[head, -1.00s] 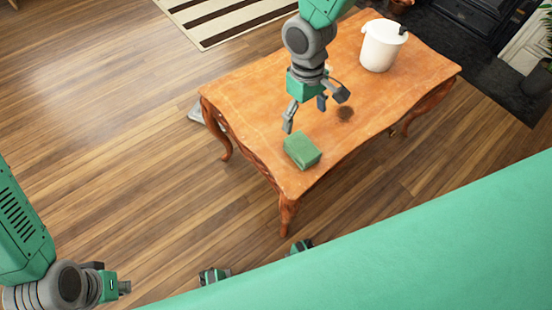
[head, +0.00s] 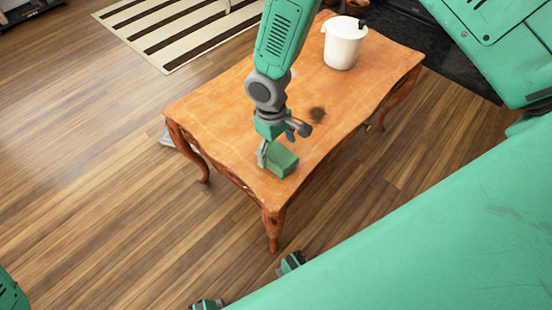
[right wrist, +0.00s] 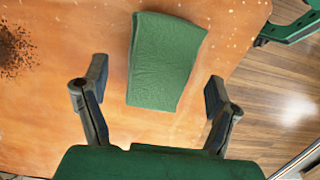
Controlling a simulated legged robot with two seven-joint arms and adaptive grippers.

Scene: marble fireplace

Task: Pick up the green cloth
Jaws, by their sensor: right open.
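The green cloth (head: 283,163) is a folded block lying near the front corner of the wooden table. In the right wrist view the cloth (right wrist: 164,60) lies lengthwise, its lower part between my fingertips in the picture. My right gripper (head: 283,146) is over the cloth and hides part of it in the head view. In the right wrist view this gripper (right wrist: 156,82) is open and empty, with a gap on each side of the cloth. I cannot tell how high the fingertips are above the tabletop.
The wooden table (head: 215,108) has a dark patch of crumbs or dirt (head: 317,114), also in the right wrist view (right wrist: 16,50). A white bucket (head: 343,45) stands at the table's back. A striped rug (head: 175,32) lies behind. The tabletop's left part is clear.

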